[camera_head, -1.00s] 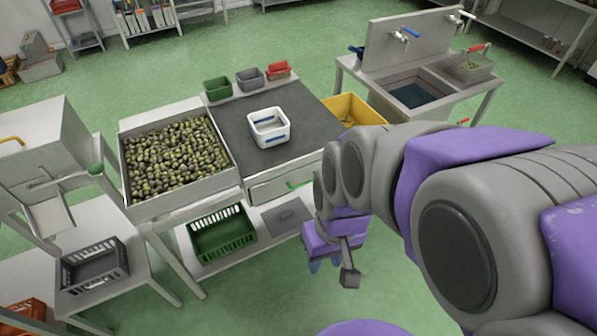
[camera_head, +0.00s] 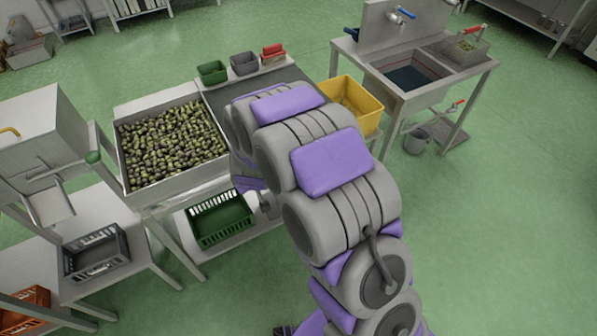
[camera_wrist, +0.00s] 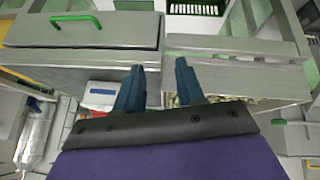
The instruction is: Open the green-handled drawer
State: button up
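The green handle (camera_wrist: 76,20) is a bar on a grey drawer front (camera_wrist: 110,36), at the upper left of the wrist view. I cannot tell whether the drawer is fully closed. My gripper (camera_wrist: 158,80) has two dark blue fingers spread apart with nothing between them. In the wrist view the fingertips are to the right of the handle and lower, apart from it. In the head view my arm hides the drawer, handle and fingers.
A tray of olives (camera_head: 172,143) stands left of my arm. A green crate (camera_head: 221,219) sits on the lower shelf. A yellow bin (camera_head: 352,104) and a sink (camera_head: 412,75) are to the right. Green floor is clear on the right.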

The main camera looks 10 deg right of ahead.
notch_tip(320, 180, down, 7)
jog(key=w+n+t+h, duration=0.1)
jog(key=w+t+h, duration=0.1)
jog(key=w, duration=0.1)
jog(key=s+d+f+n+t+h+p, duration=0.2)
jog(key=s+d+f+n+t+h, duration=0.2)
jog(key=d+f+n+t+h, duration=0.45)
jog(key=w+d+f+g+y+b, duration=0.1)
jog(key=w+d, duration=0.3)
jog(key=w, duration=0.3)
jog(key=w+d+f+g+y+b, duration=0.1)
jog(key=w+d+f+b, duration=0.1)
jog(key=w+d, duration=0.3)
jog(key=w+m, duration=0.1)
jog(key=w, duration=0.2)
jog(key=shift+w+d+f, duration=0.15)
jog(key=shift+f, duration=0.1)
grip_shut()
